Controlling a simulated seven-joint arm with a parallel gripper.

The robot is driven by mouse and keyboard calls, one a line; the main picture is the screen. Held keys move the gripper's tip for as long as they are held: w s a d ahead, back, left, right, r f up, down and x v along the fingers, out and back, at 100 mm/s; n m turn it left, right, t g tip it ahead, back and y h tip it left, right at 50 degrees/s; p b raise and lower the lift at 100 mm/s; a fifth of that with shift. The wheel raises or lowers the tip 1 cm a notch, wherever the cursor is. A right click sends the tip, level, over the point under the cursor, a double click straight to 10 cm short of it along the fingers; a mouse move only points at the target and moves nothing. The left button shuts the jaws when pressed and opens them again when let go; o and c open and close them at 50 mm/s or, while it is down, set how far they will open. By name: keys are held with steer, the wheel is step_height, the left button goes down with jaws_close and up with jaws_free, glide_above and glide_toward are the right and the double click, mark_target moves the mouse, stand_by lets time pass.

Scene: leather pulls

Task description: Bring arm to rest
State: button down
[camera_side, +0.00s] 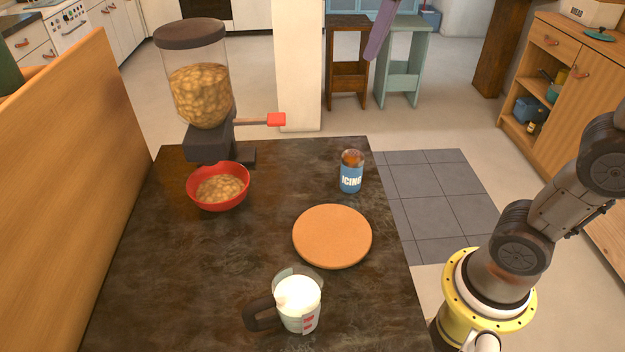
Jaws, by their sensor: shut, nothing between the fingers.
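My arm rises at the right and leaves the frame at the right edge. My gripper (378,34) shows only in part at the top edge, as a narrow mauve piece reaching down from above. It is shut and holds nothing, well clear of the table things. The rest of it is out of view.
On the dark table (200,285) stand a dispenser (200,90) with a red-ended lever, a red bowl (219,188) of similar food, an icing jar (351,172), a round cork mat (332,236) and a measuring cup (298,302) of white contents. The mat is bare.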

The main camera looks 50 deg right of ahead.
steer(key=s+d+f+m+t, duration=0.1)
steer(key=s+f+m+t, duration=0.1)
steer(key=s+f, duration=1.1)
step_height(320, 180, down, 2)
steer(key=shift+s+f, duration=0.1)
steer(key=shift+s, duration=0.2)
